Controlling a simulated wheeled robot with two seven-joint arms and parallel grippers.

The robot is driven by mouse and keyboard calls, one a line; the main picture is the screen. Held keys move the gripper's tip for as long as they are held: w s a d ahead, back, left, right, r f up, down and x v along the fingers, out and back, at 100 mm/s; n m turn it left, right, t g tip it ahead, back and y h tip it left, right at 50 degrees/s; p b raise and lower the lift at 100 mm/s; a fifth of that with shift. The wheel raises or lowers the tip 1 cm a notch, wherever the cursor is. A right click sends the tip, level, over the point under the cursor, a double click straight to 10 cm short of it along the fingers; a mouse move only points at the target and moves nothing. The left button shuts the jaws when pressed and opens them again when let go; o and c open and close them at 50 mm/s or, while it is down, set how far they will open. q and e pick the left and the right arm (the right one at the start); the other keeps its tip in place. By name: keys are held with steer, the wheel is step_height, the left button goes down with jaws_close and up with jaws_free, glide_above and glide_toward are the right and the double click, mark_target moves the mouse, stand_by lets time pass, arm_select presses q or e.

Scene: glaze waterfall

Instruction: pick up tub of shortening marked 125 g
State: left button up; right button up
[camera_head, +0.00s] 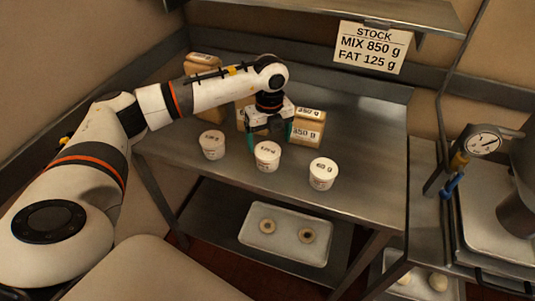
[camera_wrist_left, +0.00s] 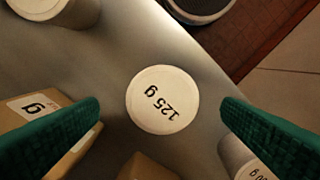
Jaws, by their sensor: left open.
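The white tub marked 125 g (camera_wrist_left: 162,99) shows lid-up in the left wrist view, in the gap between my green fingers. In the head view the tub under my left gripper (camera_head: 270,137) is the middle one (camera_head: 267,157) of three white tubs on the steel table; its lid print is too small to read surely. My left gripper, also in its wrist view (camera_wrist_left: 162,110), is open and empty. Its fingers appear above the tub and apart from it. My right gripper is not in view.
Similar tubs stand to the left (camera_head: 212,145) and right (camera_head: 323,174) on the table (camera_head: 360,150). Boxed packages (camera_head: 308,127) stand close behind. A sign (camera_head: 372,47) reads MIX 850 g, FAT 125 g. A tray (camera_head: 285,235) with two rings lies on the lower shelf.

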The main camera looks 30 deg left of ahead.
mark_target(268, 150)
arm_select(q)
steer(key=f, duration=0.1)
steer(key=f+p, duration=0.1)
steer(key=f, duration=0.1)
steer(key=f+p, duration=0.1)
steer(key=f, duration=0.1)
steer(key=shift+a, duration=0.25)
steer(key=shift+f, duration=0.25)
steer(key=c, duration=1)
steer(key=shift+c, duration=0.2)
steer(key=shift+r, duration=0.2)
